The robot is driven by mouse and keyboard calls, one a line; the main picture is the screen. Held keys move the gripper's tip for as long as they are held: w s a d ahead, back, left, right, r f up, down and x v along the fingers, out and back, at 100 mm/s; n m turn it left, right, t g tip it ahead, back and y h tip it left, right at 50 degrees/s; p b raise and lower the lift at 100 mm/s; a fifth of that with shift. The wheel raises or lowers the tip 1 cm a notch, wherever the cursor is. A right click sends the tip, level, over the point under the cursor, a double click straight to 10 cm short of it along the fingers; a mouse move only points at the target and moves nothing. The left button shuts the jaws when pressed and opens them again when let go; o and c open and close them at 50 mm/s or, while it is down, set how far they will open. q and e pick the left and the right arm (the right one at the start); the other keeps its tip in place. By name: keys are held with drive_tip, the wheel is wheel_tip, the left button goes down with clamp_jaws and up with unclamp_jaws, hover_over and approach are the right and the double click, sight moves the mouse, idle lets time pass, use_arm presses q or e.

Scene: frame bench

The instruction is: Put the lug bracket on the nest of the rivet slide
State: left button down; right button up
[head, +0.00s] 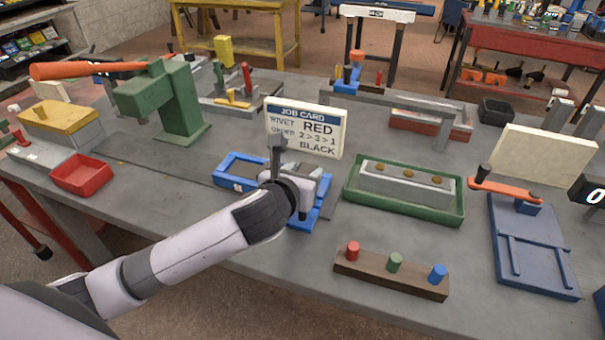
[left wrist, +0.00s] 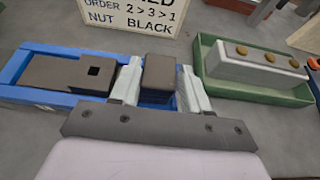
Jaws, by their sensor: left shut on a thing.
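The lug bracket seems to be the dark grey piece whose block (left wrist: 158,72) stands between my left fingers in the left wrist view. My left gripper (head: 306,178) is shut on this block. A dark plate with a square hole (left wrist: 68,78) lies inside the blue frame to its left; I cannot tell whether plate and block are one piece. The blue frame (head: 226,161), apparently the rivet slide with its nest, is directly below and around the gripper. My arm hides much of its near side, and whether the block touches it is unclear. My right gripper is not in view.
A job card (head: 306,128) stands behind the frame. A green tray (head: 455,213) with a grey block is to the right. A peg strip (head: 390,277) lies in front. A green press (head: 172,100) and red bin (head: 81,174) are left, a blue fixture (head: 535,250) far right.

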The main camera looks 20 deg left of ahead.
use_arm(q)
drive_tip(key=shift+r, duration=0.15)
drive_tip(key=c, duration=0.5)
unclamp_jaws()
drive_tip(key=v, duration=1.2)
